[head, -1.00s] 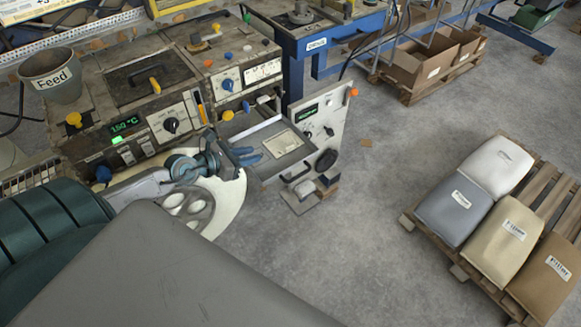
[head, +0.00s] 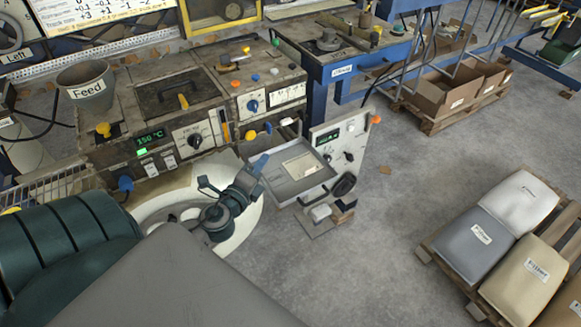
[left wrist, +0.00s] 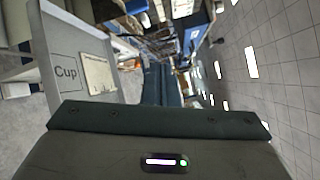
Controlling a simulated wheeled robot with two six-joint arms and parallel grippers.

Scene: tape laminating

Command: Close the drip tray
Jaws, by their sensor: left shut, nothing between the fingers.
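The drip tray, a shallow grey open tray (head: 283,189), juts out from the front of the machine with a pale sheet on its floor. It also shows at the left of the left wrist view (left wrist: 45,45), strongly tilted there, with a "Cup" label on its surface. My left gripper (head: 260,163) is shut and empty at the tray's left side in the head view. Its dark teal fingers (left wrist: 166,85) are together in the left wrist view, to the right of the tray. I cannot tell whether they touch it. My right gripper is out of view.
A panel with knobs (head: 342,140) stands right beside the tray. The machine with a 150 °C display (head: 150,138) and a feed bucket (head: 88,90) lies to the left. A pallet with filler bags (head: 480,240) is at the right.

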